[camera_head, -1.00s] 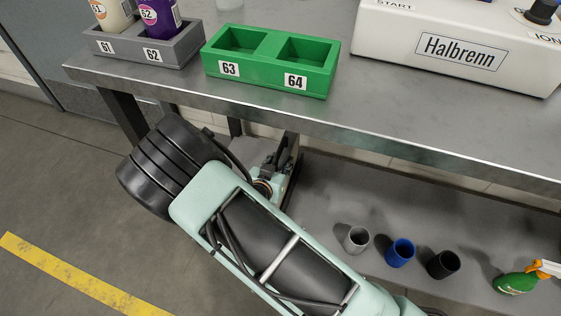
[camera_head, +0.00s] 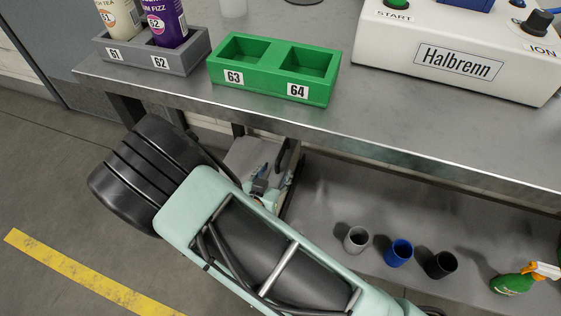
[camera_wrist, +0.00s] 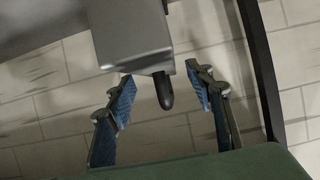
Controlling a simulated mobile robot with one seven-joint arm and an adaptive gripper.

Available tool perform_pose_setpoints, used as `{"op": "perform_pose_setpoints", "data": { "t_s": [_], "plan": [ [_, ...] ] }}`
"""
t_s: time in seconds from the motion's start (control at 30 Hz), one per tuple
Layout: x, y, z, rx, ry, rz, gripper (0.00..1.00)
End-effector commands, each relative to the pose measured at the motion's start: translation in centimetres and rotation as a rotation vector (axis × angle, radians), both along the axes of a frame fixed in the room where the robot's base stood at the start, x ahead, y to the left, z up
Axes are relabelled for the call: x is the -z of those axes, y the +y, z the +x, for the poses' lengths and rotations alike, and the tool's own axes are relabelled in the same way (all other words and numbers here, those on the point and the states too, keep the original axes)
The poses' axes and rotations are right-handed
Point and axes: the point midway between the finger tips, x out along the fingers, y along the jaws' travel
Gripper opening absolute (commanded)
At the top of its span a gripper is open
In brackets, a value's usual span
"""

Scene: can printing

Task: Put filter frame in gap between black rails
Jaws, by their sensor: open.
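My gripper (camera_wrist: 160,76) is open in the wrist view, its blue-padded fingers apart. A grey block (camera_wrist: 133,35) with a rounded black peg (camera_wrist: 164,90) lies ahead, the peg between the two fingers and not visibly gripped. I cannot tell whether this block belongs to the filter frame. In the head view my gripper (camera_head: 260,184) is small and partly hidden by my arm, under the table's front edge, by a grey flat part (camera_head: 250,155). A dark bar (camera_wrist: 262,70) runs down the right of the wrist view. I cannot identify the black rails or their gap.
The metal table (camera_head: 400,125) overhangs my gripper. It carries a grey holder (camera_head: 187,62) with two bottles, an empty green holder (camera_head: 262,83) and a white Halbrenn machine (camera_head: 400,45). Grey (camera_head: 356,239), blue (camera_head: 399,253) and black (camera_head: 441,264) cups and a spray bottle (camera_head: 512,283) stand below.

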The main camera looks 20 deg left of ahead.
Motion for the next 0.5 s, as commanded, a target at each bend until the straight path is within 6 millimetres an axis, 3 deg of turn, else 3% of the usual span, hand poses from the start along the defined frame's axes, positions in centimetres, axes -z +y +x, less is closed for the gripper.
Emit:
{"op": "perform_pose_setpoints", "data": {
  "t_s": [0.2,0.5],
  "plan": [
    [-1.8,-0.4,-3.3,0.0,0.001,0.0,0.49],
    [-2.2,-0.5,-4.4,0.0,-0.001,0.0,0.49]
  ]
}}
